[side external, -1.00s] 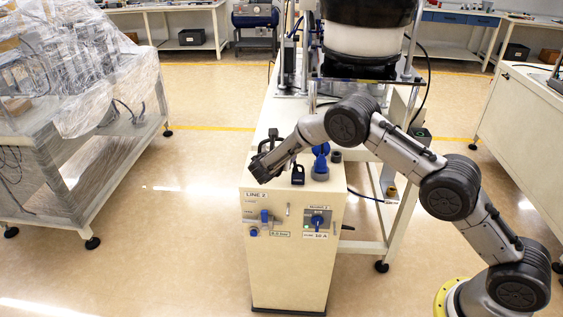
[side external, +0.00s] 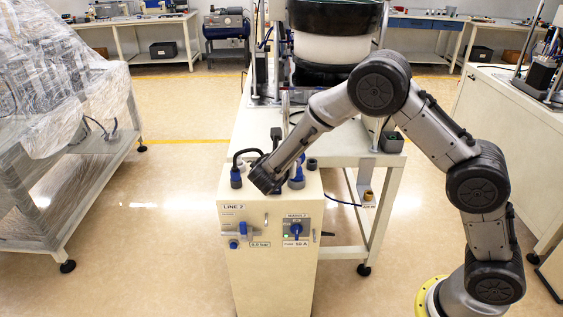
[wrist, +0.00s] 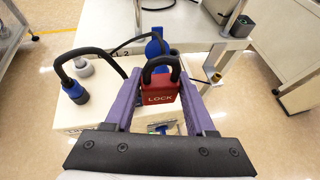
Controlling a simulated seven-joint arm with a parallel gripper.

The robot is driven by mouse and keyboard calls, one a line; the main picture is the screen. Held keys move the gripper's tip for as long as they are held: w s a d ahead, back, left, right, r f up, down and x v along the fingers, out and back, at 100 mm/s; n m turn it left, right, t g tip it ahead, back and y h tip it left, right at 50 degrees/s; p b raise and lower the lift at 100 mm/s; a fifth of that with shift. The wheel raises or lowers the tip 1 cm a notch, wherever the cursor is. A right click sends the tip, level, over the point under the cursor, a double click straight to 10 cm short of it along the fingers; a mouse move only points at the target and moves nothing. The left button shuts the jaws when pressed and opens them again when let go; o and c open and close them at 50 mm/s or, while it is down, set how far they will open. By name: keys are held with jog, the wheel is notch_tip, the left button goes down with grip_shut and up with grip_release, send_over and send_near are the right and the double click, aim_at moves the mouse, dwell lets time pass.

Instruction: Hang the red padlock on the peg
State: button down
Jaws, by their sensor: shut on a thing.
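The red padlock (wrist: 160,93) is between the two purple fingers of my gripper (wrist: 160,82) in the wrist view. Its red body reads LOCK, and its black shackle arches up on the far side. My gripper is shut on the body. In the side external view my gripper (side external: 265,180) is at the top front of the cream cabinet (side external: 270,265); I cannot make out the padlock there. A small pale rod (side external: 266,217) on the cabinet's front, between the label and the switch panel, may be the peg. I cannot identify the peg in the wrist view.
A black cable with a blue plug (side external: 236,177) stands left of my gripper. Another blue plug (side external: 298,178) stands close on its right, partly hidden. The blue MAINS switch (side external: 296,231) sits on the cabinet's front. A large bowl feeder (side external: 335,45) stands behind.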

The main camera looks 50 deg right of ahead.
jog(key=s+a+f, duration=0.1)
jog(key=a+f, duration=0.3)
jog(key=f, duration=0.4)
jog(key=s+a+f+m+g, duration=0.1)
jog(key=s+a+f, duration=0.1)
jog(key=a+f, duration=0.5)
jog(key=s+a+f, duration=0.1)
jog(key=a+f, duration=0.1)
jog(key=f, duration=0.8)
jog(key=shift+h, duration=0.3)
jog(key=shift+w+d+r, duration=0.15)
jog(key=shift+w+d, duration=1.55)
jog(key=shift+d, duration=0.1)
jog(key=shift+w+d, duration=2)
jog(key=shift+w, duration=0.05)
jog(key=shift+s+f, duration=0.1)
jog(key=shift+f, duration=0.35)
dwell(0.6)
jog(key=shift+c, duration=0.9)
grip_release()
jog(key=shift+d, duration=0.1)
